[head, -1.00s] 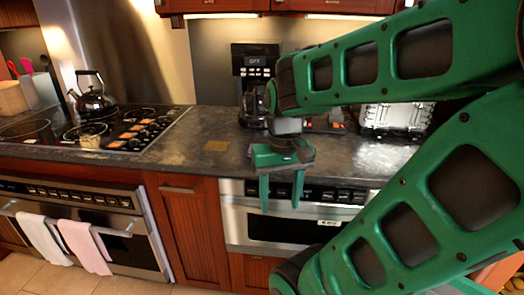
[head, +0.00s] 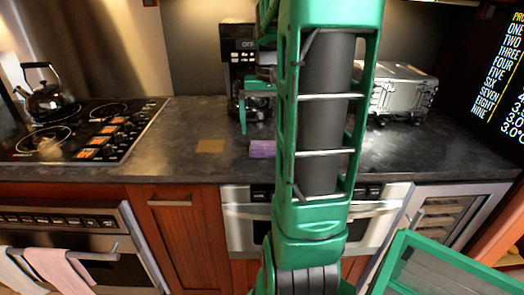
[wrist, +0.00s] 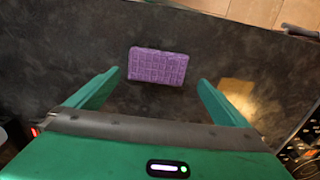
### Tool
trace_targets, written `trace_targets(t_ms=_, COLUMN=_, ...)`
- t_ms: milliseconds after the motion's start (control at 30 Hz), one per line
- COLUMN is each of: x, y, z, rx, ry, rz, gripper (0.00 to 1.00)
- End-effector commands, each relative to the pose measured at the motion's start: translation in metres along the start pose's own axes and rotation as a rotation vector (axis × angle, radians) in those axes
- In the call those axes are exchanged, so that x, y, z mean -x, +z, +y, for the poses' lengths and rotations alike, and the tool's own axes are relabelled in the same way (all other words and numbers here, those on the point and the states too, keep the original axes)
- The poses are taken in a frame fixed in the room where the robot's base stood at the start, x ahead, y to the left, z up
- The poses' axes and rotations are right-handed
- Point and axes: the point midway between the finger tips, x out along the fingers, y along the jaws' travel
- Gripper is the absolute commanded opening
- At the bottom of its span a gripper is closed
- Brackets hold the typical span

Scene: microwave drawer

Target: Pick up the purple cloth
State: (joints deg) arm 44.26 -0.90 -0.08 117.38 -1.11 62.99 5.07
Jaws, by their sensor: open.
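The purple cloth (head: 262,149) lies flat on the dark counter, left of my arm in the head view. In the wrist view the whole cloth (wrist: 158,67) shows as a textured rectangle, between and just ahead of the two green fingertips. My gripper (wrist: 160,84) is open and empty, with its fingers apart and not touching the cloth. In the head view my gripper (head: 245,125) is partly hidden behind my arm. It is above the counter, in front of the coffee maker and farther back than the cloth.
A tan square (head: 210,146) lies left of the cloth. The coffee maker (head: 240,70) stands behind. A silver toaster (head: 402,95) is at the right, and the stove (head: 75,135) with a kettle (head: 47,97) is at the left. Counter between stove and cloth is mostly clear.

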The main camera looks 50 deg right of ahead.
Motion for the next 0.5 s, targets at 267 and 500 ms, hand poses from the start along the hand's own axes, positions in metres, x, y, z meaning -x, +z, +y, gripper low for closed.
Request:
trace_targets(t_ms=267, x=-0.021, y=-0.001, z=0.007, rx=-0.011, ry=0.0, rz=-0.002, gripper=1.0)
trace_targets(t_ms=500, x=-0.054, y=0.0, z=0.007, rx=-0.013, ry=0.0, rz=-0.003, gripper=1.0)
